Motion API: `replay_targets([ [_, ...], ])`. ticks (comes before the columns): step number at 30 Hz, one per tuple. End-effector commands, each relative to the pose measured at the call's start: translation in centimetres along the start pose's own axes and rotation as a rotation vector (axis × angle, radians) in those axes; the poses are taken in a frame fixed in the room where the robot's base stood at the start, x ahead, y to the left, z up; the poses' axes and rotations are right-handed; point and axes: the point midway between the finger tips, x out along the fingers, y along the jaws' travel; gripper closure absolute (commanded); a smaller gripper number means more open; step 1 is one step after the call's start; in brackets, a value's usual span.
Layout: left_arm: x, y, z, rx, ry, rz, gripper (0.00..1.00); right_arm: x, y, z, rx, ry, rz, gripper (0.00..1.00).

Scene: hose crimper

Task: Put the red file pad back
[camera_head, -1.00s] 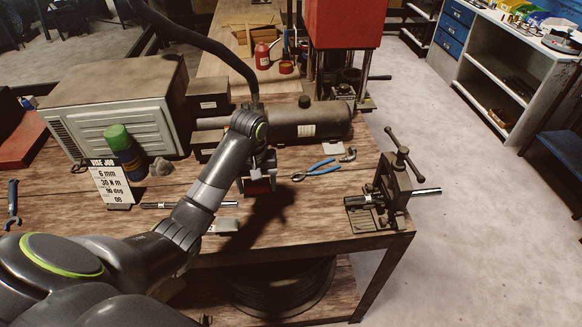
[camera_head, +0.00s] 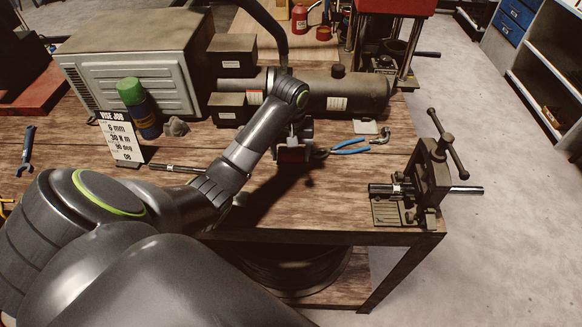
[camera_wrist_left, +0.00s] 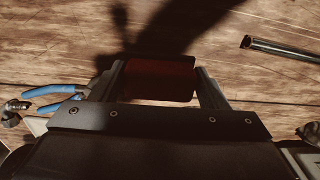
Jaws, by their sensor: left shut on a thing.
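My left gripper (camera_head: 293,146) is above the wooden bench, left of the blue-handled pliers. It is shut on the red file pad (camera_head: 292,154), which shows as a small dark red block below the jaws. In the left wrist view the red file pad (camera_wrist_left: 160,80) lies flat between the two fingers of the gripper (camera_wrist_left: 159,72), and a dark shadow falls on the wood beyond it. The pad's near side is hidden by the gripper body. My right gripper is not in view.
A vise (camera_head: 428,180) stands at the bench's right end. Blue pliers (camera_head: 348,147) lie beside the gripper. A sign (camera_head: 122,142), a green-capped can (camera_head: 138,105) and a metal rod (camera_head: 175,168) are at left. A dark cylinder (camera_head: 340,93) lies behind. Bare wood (camera_head: 335,190) lies before the vise.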

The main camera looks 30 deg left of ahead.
Motion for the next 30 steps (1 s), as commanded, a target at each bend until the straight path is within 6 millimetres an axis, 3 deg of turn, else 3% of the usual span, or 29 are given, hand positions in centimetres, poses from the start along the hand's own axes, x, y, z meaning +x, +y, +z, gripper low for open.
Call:
replay_targets([
  [7,1.7,0.0,0.0,0.0,0.001,0.0,0.53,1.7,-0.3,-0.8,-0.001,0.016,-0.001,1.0],
  [12,3.6,0.0,0.1,0.0,-0.002,0.0,0.53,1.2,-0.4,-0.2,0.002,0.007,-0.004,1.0],
  [23,4.0,0.0,0.0,0.0,0.0,0.0,0.53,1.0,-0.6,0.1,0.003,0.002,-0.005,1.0],
  [24,4.1,0.0,0.0,0.0,0.0,0.0,0.31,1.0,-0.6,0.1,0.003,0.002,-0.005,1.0],
  [29,4.1,0.0,0.0,0.0,0.0,0.0,0.1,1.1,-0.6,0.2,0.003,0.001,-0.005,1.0],
  [30,4.1,0.0,0.0,0.0,0.0,0.0,0.1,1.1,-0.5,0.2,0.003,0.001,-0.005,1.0],
])
